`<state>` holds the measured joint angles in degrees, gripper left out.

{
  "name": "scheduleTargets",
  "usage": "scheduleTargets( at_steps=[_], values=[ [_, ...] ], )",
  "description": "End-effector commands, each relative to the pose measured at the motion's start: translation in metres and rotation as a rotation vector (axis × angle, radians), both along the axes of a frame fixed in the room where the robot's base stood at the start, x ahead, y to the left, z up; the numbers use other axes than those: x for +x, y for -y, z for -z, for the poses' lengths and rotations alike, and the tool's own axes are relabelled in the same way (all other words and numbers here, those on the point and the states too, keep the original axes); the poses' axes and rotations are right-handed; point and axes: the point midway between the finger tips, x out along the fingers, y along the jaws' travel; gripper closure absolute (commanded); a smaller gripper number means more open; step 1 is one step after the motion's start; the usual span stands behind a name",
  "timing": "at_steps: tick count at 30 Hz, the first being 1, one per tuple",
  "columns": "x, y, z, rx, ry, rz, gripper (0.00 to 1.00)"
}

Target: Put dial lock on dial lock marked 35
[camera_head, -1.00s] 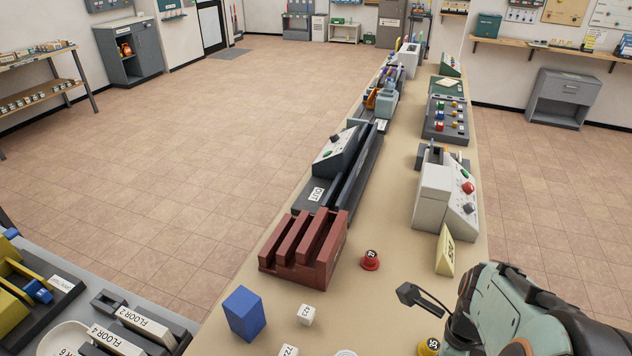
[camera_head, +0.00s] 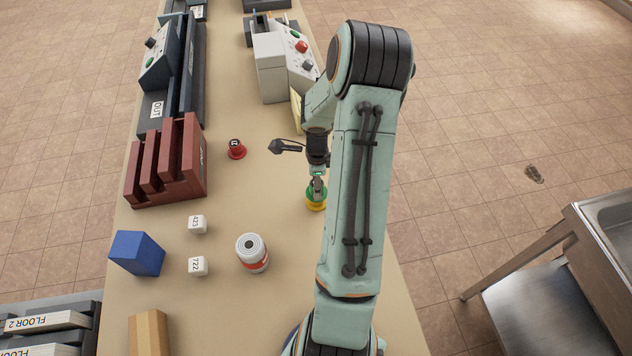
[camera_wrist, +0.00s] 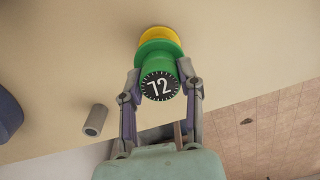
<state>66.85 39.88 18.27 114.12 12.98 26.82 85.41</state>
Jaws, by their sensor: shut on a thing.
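A green dial lock (camera_wrist: 158,72) marked 72 is between the fingers of my gripper (camera_wrist: 161,84) in the wrist view. My gripper is shut on it. A yellow dial lock (camera_wrist: 160,33) lies directly beyond its base, in line with it. In the head view, the green dial lock (camera_head: 316,192) shows just above the yellow one (camera_head: 316,206), below my gripper (camera_head: 318,186). They look stacked, but I cannot tell whether they touch fully. The yellow one's number is hidden now. A red dial lock (camera_head: 236,148) stands to the left on the counter.
White cubes (camera_head: 197,224) marked with numbers, a white-and-red canister (camera_head: 252,253) and a blue block (camera_head: 137,252) stand at the left. A dark red slotted rack (camera_head: 168,165) and a grey control box (camera_head: 271,68) stand farther back. The counter between rack and yellow lock is mostly clear.

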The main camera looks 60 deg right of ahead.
Motion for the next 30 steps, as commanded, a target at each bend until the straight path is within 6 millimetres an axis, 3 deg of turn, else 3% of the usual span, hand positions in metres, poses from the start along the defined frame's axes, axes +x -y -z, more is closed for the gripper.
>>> scheduleTargets(
  at_steps=[10,11,12,13,23,26,30],
  values=[
    [0.0,0.0,0.003,0.0,0.0,-0.001,1.0],
    [0.0,0.0,0.003,0.0,0.0,-0.001,0.55],
    [0.0,0.0,0.002,-0.001,0.001,-0.001,0.43],
    [0.0,0.0,0.002,-0.001,0.001,-0.001,0.38],
    [0.0,0.0,0.0,-0.001,0.001,0.0,0.38],
    [0.0,0.001,-0.01,-0.003,0.001,0.0,0.38],
    [0.0,0.001,-0.039,-0.007,0.002,0.0,0.38]
  ],
)
